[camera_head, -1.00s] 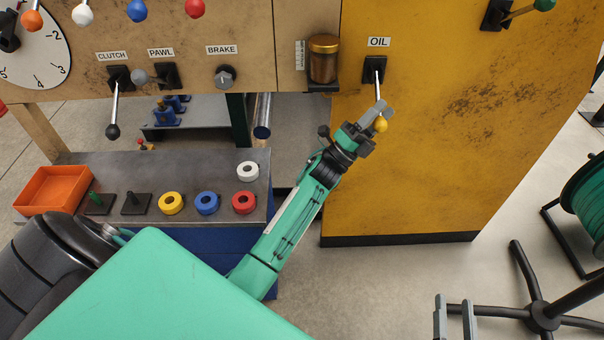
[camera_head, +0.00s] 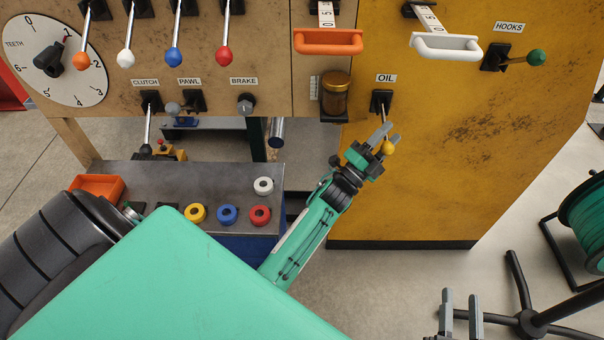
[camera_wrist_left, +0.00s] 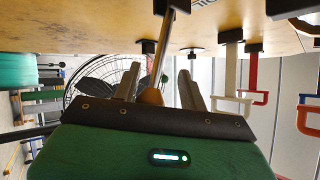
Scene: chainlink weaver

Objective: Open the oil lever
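The oil lever (camera_head: 386,123) hangs down from its black mount below the OIL label on the yellow panel. It ends in a yellow knob (camera_head: 388,148). My left gripper (camera_head: 384,133) is at the lever's lower end. In the left wrist view the lever rod (camera_wrist_left: 157,55) and its knob (camera_wrist_left: 151,97) lie between the two spread fingers (camera_wrist_left: 160,85), with a clear gap to the right finger. Whether the left finger touches the rod I cannot tell. My right gripper (camera_head: 461,308) is open and empty at the bottom right, away from the panel.
An orange handle (camera_head: 328,41) and a white handle (camera_head: 446,47) jut out above. The green-knobbed hooks lever (camera_head: 536,57) is to the right. An amber jar (camera_head: 335,95) stands left of the oil lever. A bench (camera_head: 210,175) holds coloured rings. A green spool (camera_head: 588,220) stands at right.

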